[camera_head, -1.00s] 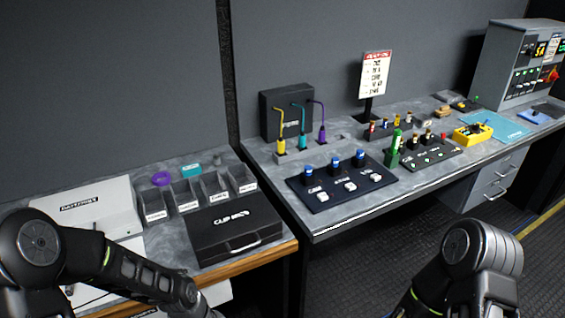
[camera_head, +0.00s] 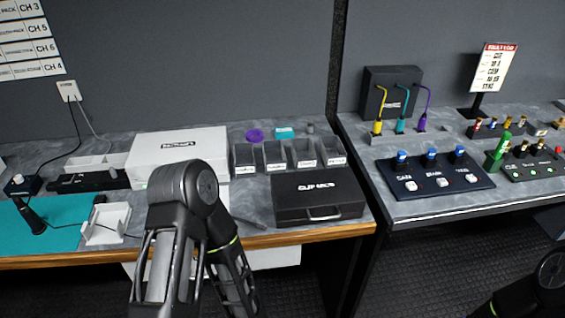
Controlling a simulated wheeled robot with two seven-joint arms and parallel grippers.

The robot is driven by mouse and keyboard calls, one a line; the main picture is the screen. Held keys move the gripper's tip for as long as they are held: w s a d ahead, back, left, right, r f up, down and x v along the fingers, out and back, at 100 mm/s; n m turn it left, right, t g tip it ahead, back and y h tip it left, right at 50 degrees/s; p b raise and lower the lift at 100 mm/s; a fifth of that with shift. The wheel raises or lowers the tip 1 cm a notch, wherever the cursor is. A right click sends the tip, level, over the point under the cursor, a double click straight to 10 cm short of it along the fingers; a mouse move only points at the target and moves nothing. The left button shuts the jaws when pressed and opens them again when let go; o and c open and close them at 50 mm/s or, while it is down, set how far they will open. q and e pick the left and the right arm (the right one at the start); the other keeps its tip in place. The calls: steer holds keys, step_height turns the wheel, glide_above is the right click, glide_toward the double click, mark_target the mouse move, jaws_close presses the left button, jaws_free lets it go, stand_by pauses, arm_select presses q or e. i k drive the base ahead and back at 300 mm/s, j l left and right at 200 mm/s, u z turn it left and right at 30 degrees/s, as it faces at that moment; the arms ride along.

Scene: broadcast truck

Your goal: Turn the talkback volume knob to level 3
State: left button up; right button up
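No knob clearly labelled as talkback volume can be read in the head view. A small dark box (camera_head: 22,184) with a light round top part sits at the far left of the left desk, with a cable to a wall plate; it is too small to read any level marks. A black stand-like object (camera_head: 34,217) is just in front of it on a teal mat.
The left desk holds a white case (camera_head: 178,146), grey bins (camera_head: 275,157), a black clip-mic case (camera_head: 318,198) and a white holder (camera_head: 106,223). The right desk has a button panel (camera_head: 436,178) and coloured connectors. The teal mat (camera_head: 62,237) has bare room.

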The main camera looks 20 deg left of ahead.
mark_target(19, 178)
steer(key=u, duration=2.3)
steer(key=z, duration=0.55)
steer(key=j+z, duration=0.8)
steer(key=k+j+z, duration=0.1)
steer(key=j+z, duration=0.3)
steer(key=k+j, duration=0.15)
steer(key=j, duration=0.3)
steer(key=k+j+z, duration=0.1)
steer(key=j, duration=0.3)
steer(key=k+j, duration=0.2)
steer(key=j, duration=0.25)
steer(key=k+j+z, duration=0.15)
steer(key=j, duration=0.25)
steer(key=k+j, duration=0.15)
steer(key=j, duration=0.25)
steer(key=i, duration=0.15)
